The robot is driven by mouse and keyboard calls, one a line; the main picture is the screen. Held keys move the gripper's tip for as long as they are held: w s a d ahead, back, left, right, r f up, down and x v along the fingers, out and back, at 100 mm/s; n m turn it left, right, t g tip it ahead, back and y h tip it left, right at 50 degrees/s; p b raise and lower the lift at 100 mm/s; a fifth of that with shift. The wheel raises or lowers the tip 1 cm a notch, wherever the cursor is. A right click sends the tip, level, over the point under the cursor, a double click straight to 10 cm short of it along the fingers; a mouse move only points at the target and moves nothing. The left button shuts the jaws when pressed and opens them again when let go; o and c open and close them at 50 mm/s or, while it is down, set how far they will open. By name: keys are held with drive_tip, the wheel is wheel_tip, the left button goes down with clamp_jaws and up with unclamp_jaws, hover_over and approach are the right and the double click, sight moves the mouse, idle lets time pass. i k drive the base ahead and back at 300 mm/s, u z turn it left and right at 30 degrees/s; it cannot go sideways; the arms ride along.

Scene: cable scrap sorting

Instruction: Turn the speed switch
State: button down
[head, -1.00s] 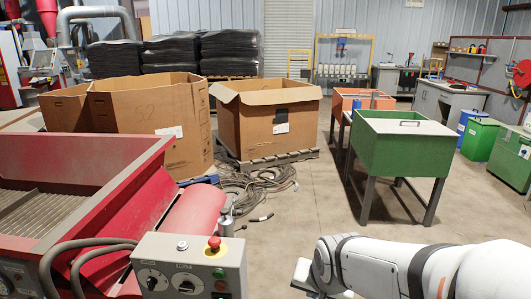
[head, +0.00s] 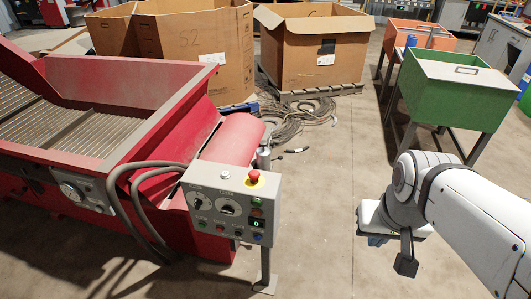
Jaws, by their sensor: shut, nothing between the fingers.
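A grey control box (head: 233,203) stands on a post beside the red machine. Its sloped face carries two black rotary switches with pale dials, a left switch (head: 197,201) and a right switch (head: 229,209). The labels above them are too small to read, so I cannot tell which is the speed switch. A red emergency button (head: 254,176) and several coloured buttons sit on the same box. My gripper (head: 405,260) is shut and empty, at the right, pointing down over bare floor. It is well apart from the box.
A red machine (head: 150,110) with a grated trough fills the left, and thick hoses (head: 140,195) run beside the box. Coiled cables (head: 300,120) lie near the cardboard boxes (head: 315,45). A green bin (head: 455,88) stands at right. Floor between box and gripper is clear.

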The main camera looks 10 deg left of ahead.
sight(197, 201)
drive_tip(key=u, duration=1)
drive_tip(key=k, duration=0.5)
drive_tip(key=u, duration=0.3)
drive_tip(key=i, duration=0.95)
drive_tip(key=u, duration=1.95)
